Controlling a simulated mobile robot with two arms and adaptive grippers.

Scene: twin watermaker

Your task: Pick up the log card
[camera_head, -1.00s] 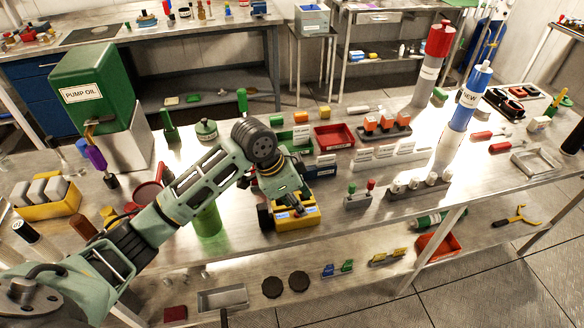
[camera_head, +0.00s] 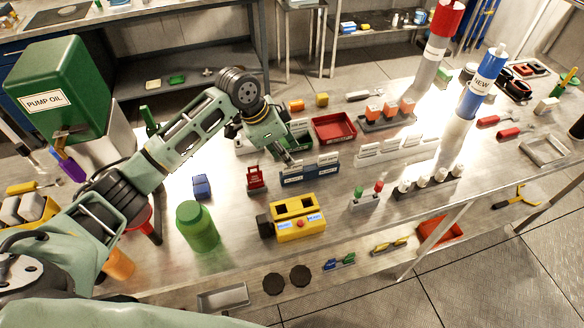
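No card can be read as the log card. White cards stand in a blue holder (camera_head: 311,176) near the middle of the bench, and more white cards show at a green holder (camera_head: 302,141) just behind it. A row of white labelled blocks or cards (camera_head: 396,150) stands to the right. My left gripper (camera_head: 289,157) points down at the left end of the blue holder, in front of the green one. It partly hides both. Its fingers are too small to tell whether they are apart or touching a card. My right gripper is out of view.
A yellow device (camera_head: 298,231) and a green jar (camera_head: 198,226) stand at the front. A small red item (camera_head: 256,179) is left of the blue holder, a red tray (camera_head: 334,127) behind it. A green pump oil tank (camera_head: 62,90) stands at left.

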